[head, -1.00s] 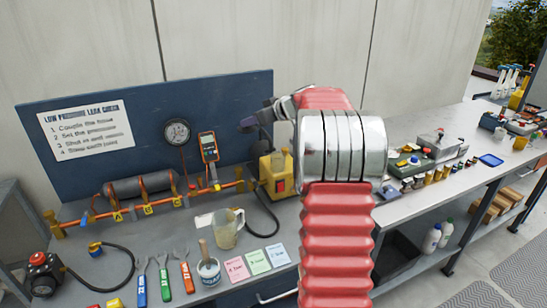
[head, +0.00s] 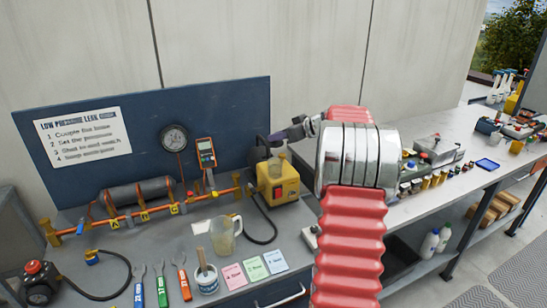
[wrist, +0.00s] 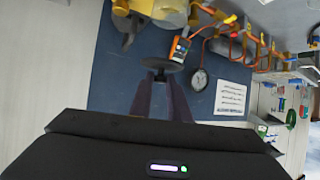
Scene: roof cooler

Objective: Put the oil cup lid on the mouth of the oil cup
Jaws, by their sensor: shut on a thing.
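My gripper (head: 277,136) is above the yellow pump (head: 278,188) at the right end of the blue board. It also shows in the wrist view (wrist: 160,82), shut on a dark round disc (wrist: 161,64), seemingly the oil cup lid. In the head view the lid is small and partly merged with the dark fingertips. A small clear vessel (head: 276,167) on top of the pump looks like the oil cup. The lid is close above it; I cannot tell whether they touch. The cup's mouth is not clearly visible.
A blue board (head: 110,110) with a pressure gauge (head: 174,138) stands behind the pump. A clear jug (head: 223,240), a brush pot (head: 207,278) and coloured cards (head: 253,267) sit in front. My arm covers the bench's middle.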

